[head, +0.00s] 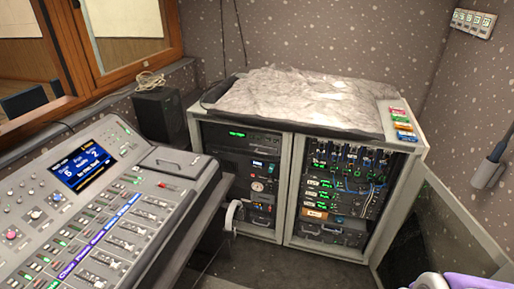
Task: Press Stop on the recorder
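Two rack bays stand in a grey cabinet (290,150) across the room. The left bay holds a black unit with a small green display (238,135) at the top. Below it are a unit with a small lit screen (258,166), a unit with a round dial (257,186) and a lower unit with a green light (262,208). I cannot tell which one is the recorder, and no Stop button is readable. My gripper does not show in this view.
A mixing desk (110,215) with faders and a lit screen (82,165) fills the left. A black box (160,115) stands behind it. A crumpled grey cover (285,92) and coloured blocks (402,125) lie on the cabinet. Dark floor (250,262) shows before it.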

